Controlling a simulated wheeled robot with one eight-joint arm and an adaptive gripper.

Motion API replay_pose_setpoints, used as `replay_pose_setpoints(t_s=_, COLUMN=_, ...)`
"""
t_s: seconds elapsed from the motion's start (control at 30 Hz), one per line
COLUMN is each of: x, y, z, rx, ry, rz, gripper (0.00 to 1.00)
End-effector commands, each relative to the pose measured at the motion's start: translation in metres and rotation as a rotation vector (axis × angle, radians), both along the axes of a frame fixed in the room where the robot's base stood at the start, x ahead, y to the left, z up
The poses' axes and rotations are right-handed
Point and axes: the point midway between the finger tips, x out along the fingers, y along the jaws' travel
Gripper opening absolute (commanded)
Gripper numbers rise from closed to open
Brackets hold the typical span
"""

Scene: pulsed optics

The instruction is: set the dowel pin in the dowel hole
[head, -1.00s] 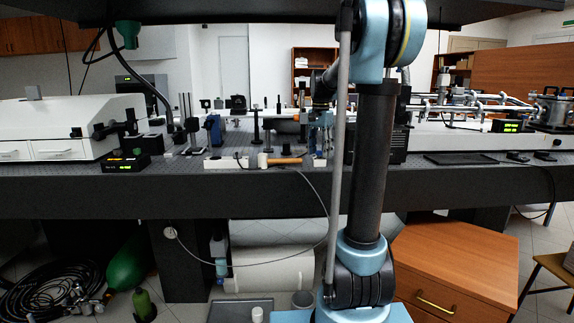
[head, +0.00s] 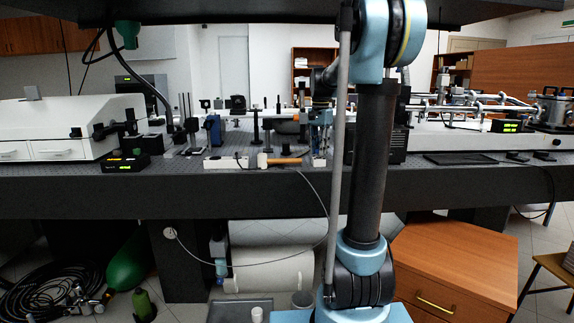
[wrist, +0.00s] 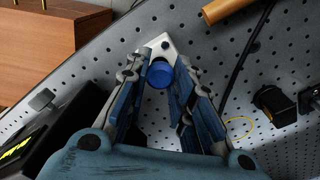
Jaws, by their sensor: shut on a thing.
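My gripper (wrist: 160,62) has its two fingers closed on a round blue-topped piece, which I take to be the dowel pin (wrist: 160,75). In the wrist view it lies between the fingertips, and its lower end is hidden. Just beyond it is a small pale plate (wrist: 153,44) with a dark round hole (wrist: 168,45). The pin covers part of this plate, and I cannot tell whether its tip touches it. In the head view my gripper (head: 320,122) is small, above the front part of the optical table, and the pin cannot be made out.
The perforated table (wrist: 220,55) surrounds the plate. A wooden-handled tool (head: 280,161) lies near the front edge, left of my gripper. A black cable (wrist: 242,60) runs to the right in the wrist view. A black box with a lit display (wrist: 20,148) stands at lower left.

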Motion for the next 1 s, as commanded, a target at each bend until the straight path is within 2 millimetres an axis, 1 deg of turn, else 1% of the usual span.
replay_pose_setpoints(t_s=0.5, x=0.001, y=0.0, z=0.021, rx=0.001, ry=-0.004, rz=0.0, gripper=0.0)
replay_pose_setpoints(t_s=0.67, x=0.001, y=0.0, z=0.024, rx=0.001, ry=-0.002, rz=0.0, gripper=0.0)
replay_pose_setpoints(t_s=1.0, x=0.001, y=0.0, z=0.051, rx=0.0, ry=-0.001, rz=0.0, gripper=0.0)
